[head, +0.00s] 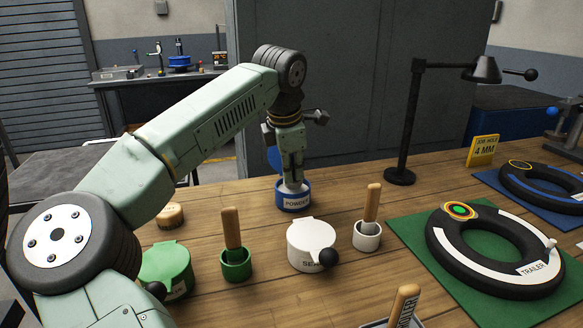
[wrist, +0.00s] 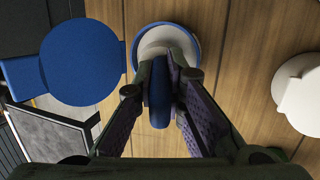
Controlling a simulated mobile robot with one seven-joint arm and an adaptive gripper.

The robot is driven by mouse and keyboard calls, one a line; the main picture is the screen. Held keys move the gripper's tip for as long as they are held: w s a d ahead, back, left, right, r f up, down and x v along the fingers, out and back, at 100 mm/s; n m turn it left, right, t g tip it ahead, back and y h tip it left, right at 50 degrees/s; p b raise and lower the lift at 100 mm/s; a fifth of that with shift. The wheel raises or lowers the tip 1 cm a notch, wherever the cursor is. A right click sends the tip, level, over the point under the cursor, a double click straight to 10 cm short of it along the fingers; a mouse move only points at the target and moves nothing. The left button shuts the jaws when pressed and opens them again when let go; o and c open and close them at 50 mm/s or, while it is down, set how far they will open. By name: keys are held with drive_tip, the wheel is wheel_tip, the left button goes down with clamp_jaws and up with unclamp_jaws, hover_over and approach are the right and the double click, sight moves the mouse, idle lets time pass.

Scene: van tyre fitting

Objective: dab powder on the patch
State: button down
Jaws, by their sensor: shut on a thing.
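My gripper (head: 292,178) points down at the blue pot labelled POWDER (head: 293,200). It is shut on a blue-handled dabber (wrist: 159,95), whose pale round pad (wrist: 167,42) is at the mouth of the pot. I cannot tell how deep the pad sits or whether it touches powder. The pot's blue lid (wrist: 82,62) stands open to the left in the wrist view. A round patch (head: 460,211) with an orange rim and green centre lies on the black TRAILER tyre (head: 470,255), on the green mat (head: 405,232), well right of my gripper.
A white lidded pot (head: 305,240), a white cup with a wooden-handled tool (head: 367,235), a green cup with another (head: 236,265) and a green pot (head: 165,262) stand in front. A black lamp (head: 405,130) rises behind. A second tyre (head: 545,190) lies on a blue mat.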

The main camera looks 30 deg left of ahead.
drive_tip(key=shift+f, duration=0.5)
idle(1.2)
wheel_tip(320, 180, up, 7)
drive_tip(key=p, duration=0.5)
drive_tip(key=shift+r+p, duration=0.15)
drive_tip(key=shift+p, duration=0.25)
drive_tip(key=shift+f+b, duration=0.45)
drive_tip(key=shift+r, duration=0.1)
drive_tip(key=shift+d, duration=0.1)
